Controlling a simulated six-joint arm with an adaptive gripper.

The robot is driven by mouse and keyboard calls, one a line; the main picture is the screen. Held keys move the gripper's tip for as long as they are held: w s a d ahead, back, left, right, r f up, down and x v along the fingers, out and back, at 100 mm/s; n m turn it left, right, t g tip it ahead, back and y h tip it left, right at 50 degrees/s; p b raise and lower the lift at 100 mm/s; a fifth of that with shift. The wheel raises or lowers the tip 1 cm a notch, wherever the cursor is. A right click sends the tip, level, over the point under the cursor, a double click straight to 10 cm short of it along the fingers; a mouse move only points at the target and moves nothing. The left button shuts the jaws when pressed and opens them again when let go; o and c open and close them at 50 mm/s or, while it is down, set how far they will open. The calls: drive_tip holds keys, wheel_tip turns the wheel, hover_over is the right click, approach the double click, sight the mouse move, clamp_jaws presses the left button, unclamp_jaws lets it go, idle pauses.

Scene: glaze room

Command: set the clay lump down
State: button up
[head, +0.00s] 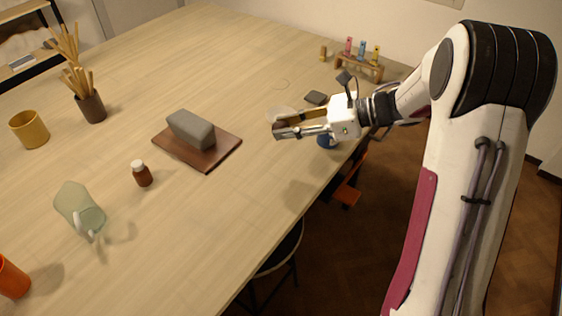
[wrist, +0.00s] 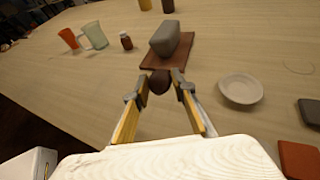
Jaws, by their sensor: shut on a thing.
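My gripper (head: 279,130) is shut on a dark brown clay lump (wrist: 160,82), which sits between the two fingertips in the wrist view (wrist: 158,86). In the head view the lump (head: 279,124) is mostly covered by the fingers. The gripper is over the table, to the right of a brown board (head: 225,152) bearing a grey block (head: 191,130). The lump overlaps the board's near edge in the wrist view, but in the head view it is apart from the board. I cannot tell exactly how high it is held.
A pale dish (wrist: 240,89) lies right of the lump. A small brown bottle (head: 142,175), a greenish jug (head: 80,208) and an orange cup (head: 12,278) stand leftward. A dark flat piece (head: 316,97) and a rack (head: 360,67) are beyond the gripper. Bare table (head: 250,190) lies near the board.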

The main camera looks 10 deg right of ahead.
drive_tip(key=shift+w+f, duration=0.1)
drive_tip(key=shift+f, duration=0.05)
hover_over(287, 163)
drive_tip(key=shift+f, duration=3)
drive_tip(key=shift+f, duration=1.9)
drive_tip(key=shift+f, duration=0.1)
drive_tip(key=o, duration=1.1)
